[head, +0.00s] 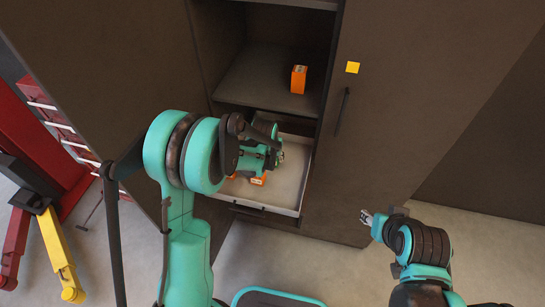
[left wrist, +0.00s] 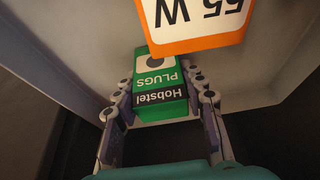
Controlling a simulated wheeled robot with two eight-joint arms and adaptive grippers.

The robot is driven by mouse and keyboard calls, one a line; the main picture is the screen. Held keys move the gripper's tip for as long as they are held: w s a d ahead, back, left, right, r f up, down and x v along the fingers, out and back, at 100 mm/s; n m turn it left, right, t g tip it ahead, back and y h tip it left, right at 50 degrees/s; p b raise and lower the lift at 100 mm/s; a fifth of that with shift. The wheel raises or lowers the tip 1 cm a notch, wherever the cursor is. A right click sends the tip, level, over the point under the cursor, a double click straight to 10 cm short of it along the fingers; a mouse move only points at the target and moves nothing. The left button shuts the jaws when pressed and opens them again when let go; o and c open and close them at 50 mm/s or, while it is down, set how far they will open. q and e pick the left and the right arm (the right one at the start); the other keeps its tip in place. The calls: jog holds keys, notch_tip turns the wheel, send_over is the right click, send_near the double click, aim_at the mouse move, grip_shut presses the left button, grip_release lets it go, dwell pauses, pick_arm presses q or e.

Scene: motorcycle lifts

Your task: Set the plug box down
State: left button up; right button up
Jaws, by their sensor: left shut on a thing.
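The plug box (left wrist: 162,88) is green with a black band reading "Hobstel" and "PLUGS", upside down in the left wrist view. My left gripper (left wrist: 160,100) is shut on it, with fingers along both sides. In the head view my left gripper (head: 270,157) is over the open drawer (head: 288,190), and my arm mostly hides the plug box. In the left wrist view, an orange and white box (left wrist: 195,25) marked "55 W" is close beside the plug box. My right gripper (head: 367,217) is away from the drawer at the right; its opening is too small to judge.
Orange pieces (head: 259,179) show in the drawer below my left gripper. Another orange box (head: 298,79) stands on the shelf (head: 255,85) above. A closed cabinet door (head: 400,130) with a dark handle and yellow square is to the right. Red and yellow lift parts (head: 55,245) stand at the left.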

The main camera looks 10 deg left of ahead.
pick_arm(q)
jog(key=shift+f, duration=0.15)
jog(key=o, duration=1.3)
